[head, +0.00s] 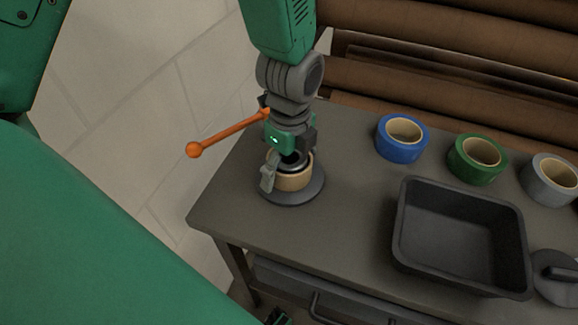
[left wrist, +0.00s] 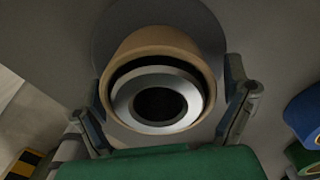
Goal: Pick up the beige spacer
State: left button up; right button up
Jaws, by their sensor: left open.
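The beige spacer (head: 294,181) is a short ring around a metal core on a round dark base (head: 300,196) near the table's left end. In the left wrist view the spacer (left wrist: 158,39) surrounds the silver core (left wrist: 159,99) with its dark hole. My left gripper (head: 284,178) is over the spacer from above. In the left wrist view its two open fingers (left wrist: 164,110) stand on either side of the ring. I cannot tell whether they touch it. My right gripper is not clearly in view.
An orange lever with a ball end (head: 194,150) sticks out left of my left gripper. Blue (head: 402,151), green (head: 477,172) and grey (head: 549,192) tape rolls stand at the back right. An empty black tray (head: 408,262) sits in front of them. Brown rollers (head: 430,46) lie behind the table.

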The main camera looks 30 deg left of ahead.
pick_arm(q)
jog(key=shift+d, duration=0.45)
jog(key=shift+a+f, duration=0.15)
jog(key=shift+a, duration=0.25)
jog(key=c, duration=1.2)
jog(key=shift+a, duration=0.25)
jog(key=shift+d, duration=0.15)
